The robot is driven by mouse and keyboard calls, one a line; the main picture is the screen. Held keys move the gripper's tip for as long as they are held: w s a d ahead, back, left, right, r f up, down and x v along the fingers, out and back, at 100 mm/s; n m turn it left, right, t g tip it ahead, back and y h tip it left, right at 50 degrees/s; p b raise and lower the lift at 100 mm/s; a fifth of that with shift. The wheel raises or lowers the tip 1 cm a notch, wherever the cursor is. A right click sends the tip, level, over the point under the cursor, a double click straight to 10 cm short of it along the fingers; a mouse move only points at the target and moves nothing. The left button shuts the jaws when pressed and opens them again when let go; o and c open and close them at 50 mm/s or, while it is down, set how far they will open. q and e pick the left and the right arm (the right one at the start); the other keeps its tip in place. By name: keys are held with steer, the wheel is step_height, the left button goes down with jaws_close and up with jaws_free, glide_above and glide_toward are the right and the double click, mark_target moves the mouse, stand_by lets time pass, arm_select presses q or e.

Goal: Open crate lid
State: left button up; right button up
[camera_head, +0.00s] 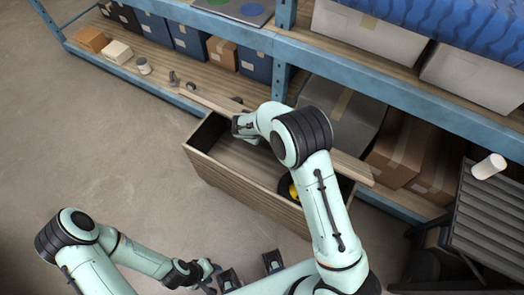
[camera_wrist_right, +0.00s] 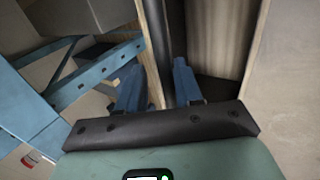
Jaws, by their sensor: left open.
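The crate (camera_head: 240,189) is a long wooden box in front of the shelf. Its top is open and its inside shows. The lid (camera_head: 355,170) shows as a thin pale board along the crate's back side, raised and seen nearly edge-on. My right arm reaches over the crate, and my right gripper (camera_head: 241,124) is at its left part, close to the lid. In the right wrist view its two blue fingers (camera_wrist_right: 157,88) are apart, with a tan board edge and a dark strip between or behind them; contact is unclear. My left gripper (camera_head: 208,277) is open and empty, low in front of the crate.
A yellow and black object (camera_head: 293,192) lies inside the crate, partly behind my right arm. The blue-framed shelf (camera_head: 400,92) with boxes stands close behind. A slatted dark stand (camera_head: 487,218) is at the right. The floor at left is clear.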

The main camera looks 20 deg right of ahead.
arm_select(q)
steer(key=s+f+b, duration=0.2)
steer(key=f, duration=0.1)
steer(key=shift+s+d+f, duration=0.15)
steer(key=shift+d, duration=0.05)
arm_select(e)
steer(key=shift+t+h, duration=0.3)
steer(key=a+f, duration=0.1)
steer(key=s+a+f, duration=0.2)
steer(key=f, duration=0.1)
steer(key=shift+s+a+f, duration=0.1)
steer(key=shift+s, duration=0.15)
arm_select(q)
steer(key=r+p, duration=0.1)
steer(key=w+r+p, duration=0.1)
steer(key=shift+r, duration=0.3)
arm_select(e)
steer(key=v, duration=1.5)
steer(key=shift+a, duration=0.2)
steer(key=shift+s, duration=0.1)
